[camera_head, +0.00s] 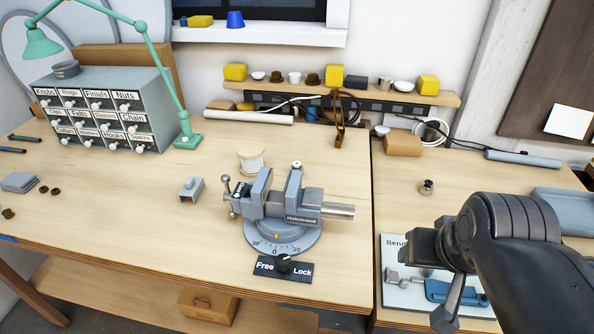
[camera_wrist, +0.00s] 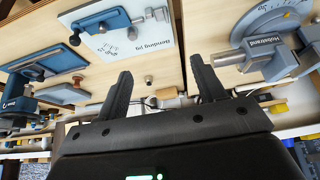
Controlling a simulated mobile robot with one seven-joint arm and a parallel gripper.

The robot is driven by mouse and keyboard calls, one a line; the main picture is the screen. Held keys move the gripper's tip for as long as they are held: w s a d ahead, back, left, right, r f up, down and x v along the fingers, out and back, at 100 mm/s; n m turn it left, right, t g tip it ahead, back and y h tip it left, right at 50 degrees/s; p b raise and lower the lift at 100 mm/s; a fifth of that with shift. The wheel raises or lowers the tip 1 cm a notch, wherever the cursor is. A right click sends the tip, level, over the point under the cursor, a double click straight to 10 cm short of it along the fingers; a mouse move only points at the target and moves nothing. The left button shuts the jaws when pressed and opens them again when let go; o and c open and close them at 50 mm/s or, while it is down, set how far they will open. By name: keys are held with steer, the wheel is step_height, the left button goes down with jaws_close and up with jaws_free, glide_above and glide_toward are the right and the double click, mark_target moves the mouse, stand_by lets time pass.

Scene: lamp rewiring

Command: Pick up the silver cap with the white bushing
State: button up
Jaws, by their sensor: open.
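A small round silver cap (camera_head: 426,187) stands alone on the right-hand bench, with a darker top; I cannot clearly make out a white bushing in it. In the wrist view the small cap (camera_wrist: 148,80) shows between the finger lines, beyond the fingertips. Another small piece with a whitish top (camera_head: 297,165) shows just behind the vise. My gripper (camera_wrist: 161,68) is open with nothing between its fingers. In the head view it is above the bending jig board, nearer the camera than the cap and apart from it.
The bending jig board (camera_head: 405,291) lies at the right bench's front. A grey vise (camera_head: 275,209) stands left of the bench seam. A blue-grey tray (camera_head: 565,212) is at right, a cardboard box (camera_head: 403,143) behind. Bench around the cap is clear.

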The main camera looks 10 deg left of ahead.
steer(key=w+a+r+n, duration=0.2)
steer(key=w+a+r, duration=0.15)
steer(key=w, duration=0.55)
steer(key=n+g+y, duration=0.2)
steer(key=n+y, duration=0.1)
steer(key=n, duration=0.2)
glide_above(297, 163)
steer(key=s+d, duration=0.2)
steer(key=s, duration=0.1)
step_height(297, 163, down, 9)
steer(key=x, duration=0.5)
steer(key=shift+s+a+f, duration=0.1)
steer(key=shift+s+f, duration=0.05)
steer(key=shift+f, duration=0.05)
steer(key=x, duration=0.5)
steer(key=shift+d+f, duration=0.2)
steer(key=shift+d, duration=0.15)
steer(key=c, duration=1.1)
steer(key=shift+r, duration=0.15)
